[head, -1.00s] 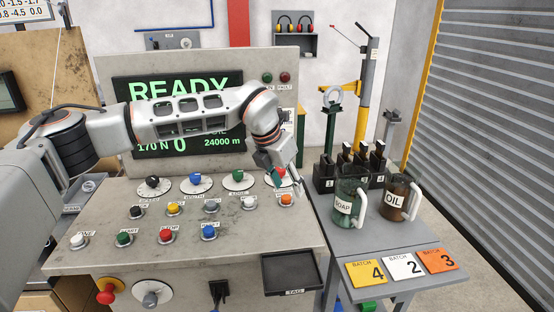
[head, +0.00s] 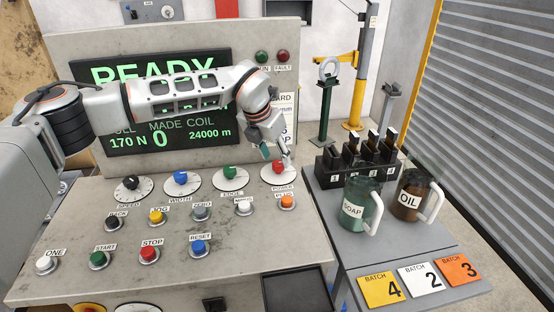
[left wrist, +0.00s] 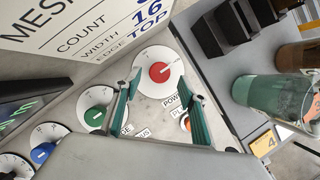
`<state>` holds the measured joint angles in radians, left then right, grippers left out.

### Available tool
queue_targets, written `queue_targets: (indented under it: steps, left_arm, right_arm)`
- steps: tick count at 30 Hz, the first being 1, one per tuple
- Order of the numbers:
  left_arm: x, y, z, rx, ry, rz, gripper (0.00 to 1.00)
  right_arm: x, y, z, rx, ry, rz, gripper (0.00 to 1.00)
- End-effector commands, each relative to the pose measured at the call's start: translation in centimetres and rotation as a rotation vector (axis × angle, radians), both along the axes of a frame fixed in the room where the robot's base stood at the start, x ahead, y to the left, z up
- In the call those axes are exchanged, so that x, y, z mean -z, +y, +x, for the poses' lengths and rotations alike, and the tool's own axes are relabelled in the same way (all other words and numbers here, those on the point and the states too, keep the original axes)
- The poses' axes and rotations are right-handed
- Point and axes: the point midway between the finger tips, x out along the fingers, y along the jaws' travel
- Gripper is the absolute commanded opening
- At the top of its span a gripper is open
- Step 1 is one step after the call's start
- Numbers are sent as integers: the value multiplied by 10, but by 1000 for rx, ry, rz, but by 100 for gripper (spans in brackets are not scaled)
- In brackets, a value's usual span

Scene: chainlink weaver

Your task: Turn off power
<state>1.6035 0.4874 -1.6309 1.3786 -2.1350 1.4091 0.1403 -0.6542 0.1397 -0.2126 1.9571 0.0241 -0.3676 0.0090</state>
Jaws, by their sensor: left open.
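The red power knob (head: 278,167) sits on a white dial at the right end of the dial row on the grey control panel, with a POWER label below it. My left gripper (head: 276,154) hangs just above and in front of this knob. In the left wrist view the red knob (left wrist: 159,71) lies between the two open green fingers (left wrist: 160,78), one on each side. Its pointer mark is tilted. I cannot tell whether the fingers touch it. My right gripper is out of view.
The blue (head: 180,177) and green (head: 229,173) dial knobs stand to the left. An orange button (head: 288,202) is just below the power dial. A side table at right holds the soap jug (head: 361,204), the oil jug (head: 413,195) and batch cards. The screen (head: 160,140) reads READY.

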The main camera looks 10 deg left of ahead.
Motion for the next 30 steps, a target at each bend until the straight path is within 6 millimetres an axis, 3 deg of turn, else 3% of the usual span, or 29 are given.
queue_targets:
  steps: [6, 17, 22, 30]
  left_arm:
    - [24, -4, 9, -1, 3, 0, 42]
    - [31, -5, 11, 0, 0, 0, 42]
    - [30, -5, 11, 0, 0, 0, 4]
    - [31, -5, 11, -9, 0, -1, 4]
  right_arm:
    - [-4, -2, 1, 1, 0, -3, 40]
    - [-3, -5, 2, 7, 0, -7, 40]
    - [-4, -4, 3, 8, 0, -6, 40]
    - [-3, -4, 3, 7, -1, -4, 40]
